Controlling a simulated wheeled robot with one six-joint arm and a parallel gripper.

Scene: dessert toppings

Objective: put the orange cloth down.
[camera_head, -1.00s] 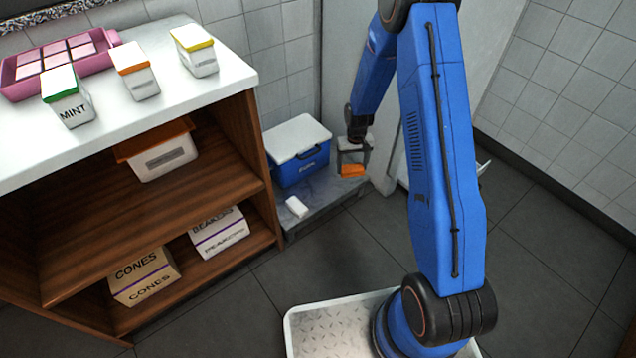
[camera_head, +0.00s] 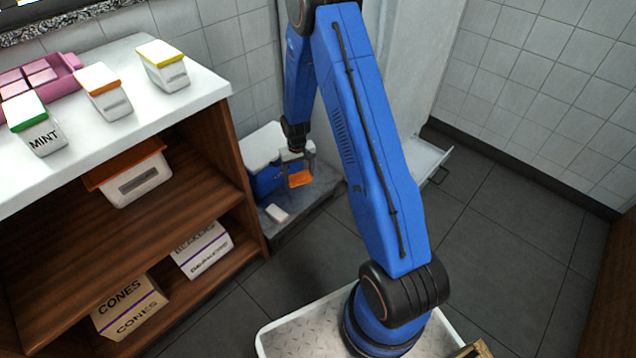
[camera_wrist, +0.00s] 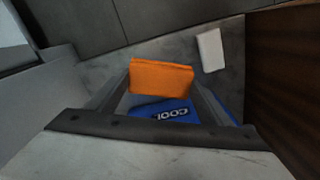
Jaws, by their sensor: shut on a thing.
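My gripper (camera_head: 299,172) is shut on the orange cloth (camera_head: 300,179). The cloth hangs between the fingers, in front of the blue cooler with a white lid (camera_head: 262,146) and above the grey slab (camera_head: 300,215). In the wrist view the folded orange cloth (camera_wrist: 161,77) sits between the two fingers, and part of the blue cooler (camera_wrist: 165,111) with lettering shows behind it. I cannot tell the exact gap between cloth and slab.
A small white block (camera_head: 277,213) lies on the slab, also in the wrist view (camera_wrist: 210,50). The wooden shelf unit (camera_head: 215,150) stands at left, with lidded tubs on its white top and boxes inside. A white tray-like ledge (camera_head: 425,155) is at right. Dark floor tiles are open in front.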

